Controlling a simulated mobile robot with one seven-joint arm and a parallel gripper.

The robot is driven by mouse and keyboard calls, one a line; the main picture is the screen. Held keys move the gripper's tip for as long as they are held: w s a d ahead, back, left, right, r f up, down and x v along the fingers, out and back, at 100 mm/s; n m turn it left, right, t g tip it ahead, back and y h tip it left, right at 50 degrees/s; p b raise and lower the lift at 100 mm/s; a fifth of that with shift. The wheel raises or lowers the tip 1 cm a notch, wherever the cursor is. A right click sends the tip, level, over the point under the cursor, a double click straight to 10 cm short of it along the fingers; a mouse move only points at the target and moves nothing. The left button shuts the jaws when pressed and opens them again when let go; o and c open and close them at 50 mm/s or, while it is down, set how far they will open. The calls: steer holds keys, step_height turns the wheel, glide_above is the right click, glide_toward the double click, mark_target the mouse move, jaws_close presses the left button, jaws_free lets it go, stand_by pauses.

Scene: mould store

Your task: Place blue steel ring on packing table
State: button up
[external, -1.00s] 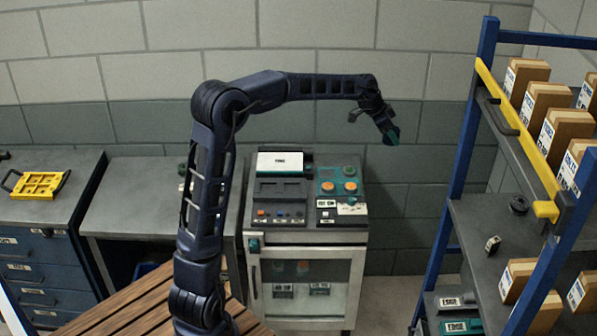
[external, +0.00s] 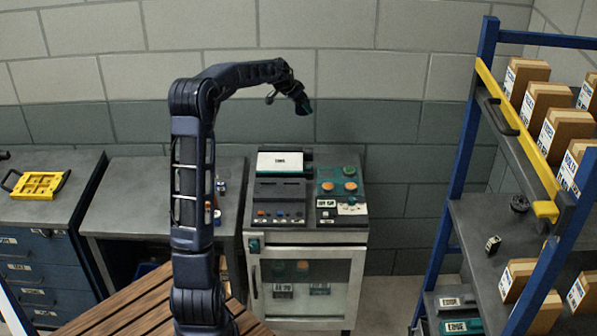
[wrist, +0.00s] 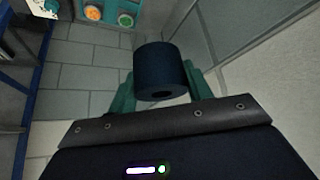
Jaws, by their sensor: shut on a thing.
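The blue steel ring (wrist: 160,70) shows in the wrist view as a short dark blue cylinder with a hole in its end. It sits between the teal fingers of my gripper (wrist: 163,88), which is shut on it. In the external view my gripper (external: 303,106) is high in front of the block wall, above and left of the control cabinet's right side. The ring is hard to make out there against the dark wrist. A grey-topped table (external: 130,195) stands left of the control cabinet, partly hidden by my arm; I cannot tell for certain that it is the packing table.
The control cabinet (external: 305,235) carries a panel with buttons. A blue drawer cabinet (external: 45,250) with a yellow tray (external: 38,185) stands at left. Small items (external: 221,186) lie on the grey table's right part. A blue-framed shelf (external: 465,150) with boxes stands at right.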

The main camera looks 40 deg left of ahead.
steer(key=s+a+f+n, duration=0.1)
steer(key=s+a, duration=0.1)
steer(key=a, duration=0.3)
steer(key=s+a+f+n+y, duration=0.1)
steer(key=s+a, duration=0.1)
steer(key=a, duration=0.4)
steer(key=s+a+f, duration=0.1)
steer(key=s+a, duration=0.2)
steer(key=a, duration=0.2)
steer(key=n+g+y, duration=0.1)
steer(key=n+y, duration=0.3)
steer(key=n, duration=0.3)
glide_above(148, 164)
steer(key=s+d, duration=0.1)
steer(key=s, duration=0.1)
step_height(148, 164, down, 9)
steer(key=f, duration=1.9)
steer(key=shift+w+d, duration=0.15)
steer(key=shift+w, duration=0.05)
steer(key=o, duration=1.5)
steer(key=shift+f, duration=0.15)
steer(key=shift+o, duration=0.2)
steer(key=v, duration=1.2)
